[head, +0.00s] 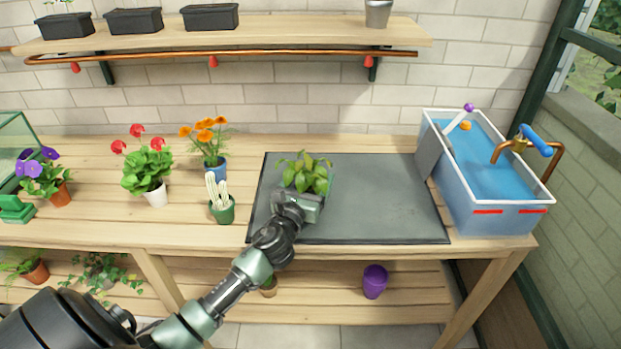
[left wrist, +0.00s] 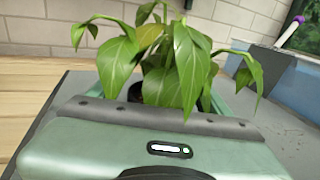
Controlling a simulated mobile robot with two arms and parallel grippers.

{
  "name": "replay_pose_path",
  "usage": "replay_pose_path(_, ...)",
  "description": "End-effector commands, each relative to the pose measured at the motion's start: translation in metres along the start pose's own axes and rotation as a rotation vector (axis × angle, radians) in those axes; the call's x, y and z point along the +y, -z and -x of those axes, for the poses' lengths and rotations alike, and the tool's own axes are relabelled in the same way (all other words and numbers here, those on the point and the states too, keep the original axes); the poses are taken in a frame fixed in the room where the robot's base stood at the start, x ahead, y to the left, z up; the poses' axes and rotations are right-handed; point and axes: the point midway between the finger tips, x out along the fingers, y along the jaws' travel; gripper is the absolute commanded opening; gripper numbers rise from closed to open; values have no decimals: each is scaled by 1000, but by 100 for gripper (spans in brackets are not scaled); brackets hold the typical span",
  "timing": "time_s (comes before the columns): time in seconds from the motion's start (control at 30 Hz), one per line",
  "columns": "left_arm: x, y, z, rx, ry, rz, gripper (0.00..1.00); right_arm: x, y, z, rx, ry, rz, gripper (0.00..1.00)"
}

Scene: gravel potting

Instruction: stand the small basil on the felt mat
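The small basil (head: 304,170), a leafy green plant, is over the grey felt mat (head: 390,200), towards its left part. Its leaves fill the middle of the left wrist view (left wrist: 180,65). Its pot is mostly hidden behind my gripper and the leaves; only a dark bit shows, so I cannot tell if it touches the mat. My left gripper (head: 312,190) is at the basil's near side, low over the mat. Its fingers stand wide apart on either side of the plant and look open. My right gripper is not in view.
A white cactus in a green pot (head: 221,207) stands just left of the mat. Orange flowers (head: 207,135) and red flowers (head: 146,170) stand farther left. A blue water basin (head: 490,200) borders the mat's right side. The mat's middle and right are clear.

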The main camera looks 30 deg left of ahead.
Motion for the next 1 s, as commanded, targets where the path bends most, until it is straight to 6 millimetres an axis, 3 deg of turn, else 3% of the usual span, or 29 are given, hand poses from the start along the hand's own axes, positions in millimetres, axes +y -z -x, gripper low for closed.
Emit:
replay_pose_path(0.23,0,-4,0,-1,0,1,79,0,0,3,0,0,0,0)
replay_pose_path(0.33,0,-1,10,1,1,-1,79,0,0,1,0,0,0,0)
replay_pose_path(0.7,0,0,86,2,1,0,79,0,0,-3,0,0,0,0)
replay_pose_path(1.0,0,-2,119,-1,0,1,79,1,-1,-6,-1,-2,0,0)
